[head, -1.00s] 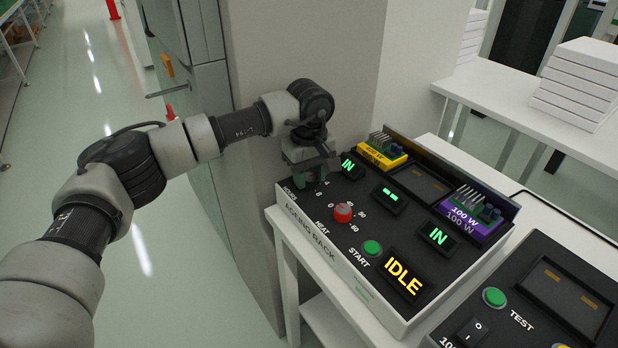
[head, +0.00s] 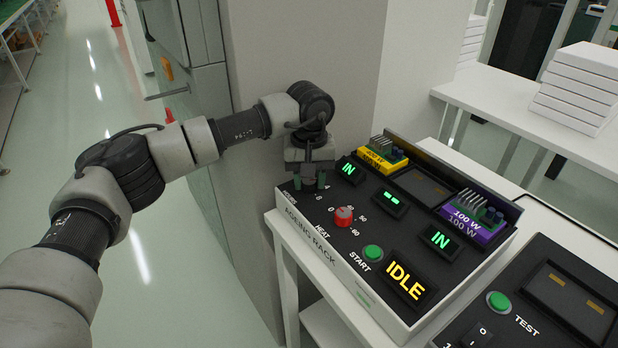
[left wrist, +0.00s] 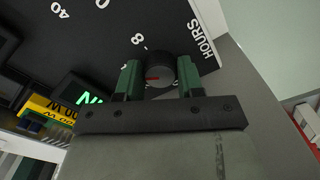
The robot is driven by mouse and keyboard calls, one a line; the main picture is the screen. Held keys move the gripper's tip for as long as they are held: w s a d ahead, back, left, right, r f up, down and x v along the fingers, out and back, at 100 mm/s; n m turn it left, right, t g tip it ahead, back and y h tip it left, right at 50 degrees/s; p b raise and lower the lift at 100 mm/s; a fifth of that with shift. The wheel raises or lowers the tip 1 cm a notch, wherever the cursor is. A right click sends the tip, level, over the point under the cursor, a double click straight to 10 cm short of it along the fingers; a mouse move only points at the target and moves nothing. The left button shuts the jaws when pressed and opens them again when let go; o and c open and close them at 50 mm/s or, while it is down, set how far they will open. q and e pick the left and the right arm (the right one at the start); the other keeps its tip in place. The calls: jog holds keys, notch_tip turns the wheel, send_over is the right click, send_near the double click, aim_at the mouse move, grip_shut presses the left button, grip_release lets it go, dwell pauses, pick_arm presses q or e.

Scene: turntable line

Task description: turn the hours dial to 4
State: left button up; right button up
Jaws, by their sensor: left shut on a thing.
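The hours dial (left wrist: 160,70) is a dark round knob with a red mark on its face, beside the HOURS label in the left wrist view. The mark lies nearly level in that view, with an 8 printed close by; I cannot tell which hour it points to. My left gripper (head: 309,182) points down at the panel's far left corner. Its green fingers (left wrist: 160,80) are shut on the dial, one on each side. In the head view the fingers and wrist hide most of the dial and its scale. My right gripper is out of view.
The ageing rack (head: 352,278) stands on a white table. The red heat dial (head: 343,216), green START button (head: 373,252) and IDLE display (head: 406,283) are close by. Yellow (head: 382,160) and purple (head: 470,224) boards sit at the back. A grey wall rises behind my gripper.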

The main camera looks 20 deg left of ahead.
aim_at(309, 180)
pick_arm(q)
jog(key=shift+r, duration=0.1)
jog(key=o, duration=0.9)
notch_tip(309, 180, up, 11)
jog(key=shift+f, duration=0.15)
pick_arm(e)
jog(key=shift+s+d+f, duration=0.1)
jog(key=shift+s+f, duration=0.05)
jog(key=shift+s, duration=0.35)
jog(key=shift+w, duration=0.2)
